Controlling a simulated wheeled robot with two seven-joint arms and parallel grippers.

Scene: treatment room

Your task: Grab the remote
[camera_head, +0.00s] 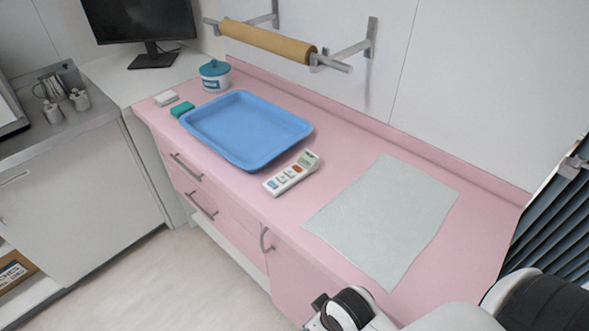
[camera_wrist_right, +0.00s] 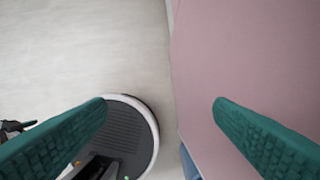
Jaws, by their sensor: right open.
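The remote (camera_head: 291,174) is white with coloured buttons and a small screen. It lies flat on the pink counter (camera_head: 345,170) in the head view, between the blue tray and the pale cloth. In the right wrist view my right gripper (camera_wrist_right: 162,108) is open, with two green fingers spread wide and nothing between them. That view shows the floor and a pink surface beyond the fingers, not the remote. In the head view my right arm is at the bottom right, apart from the remote; its fingers are not visible there. My left gripper is not in view.
A blue tray (camera_head: 246,131) stands left of the remote, close to it. A pale cloth (camera_head: 383,218) lies to its right. A lidded jar (camera_head: 215,76), a green block (camera_head: 182,109) and a white block (camera_head: 166,98) are at the far left end. A roll holder (camera_head: 268,41) hangs on the wall.

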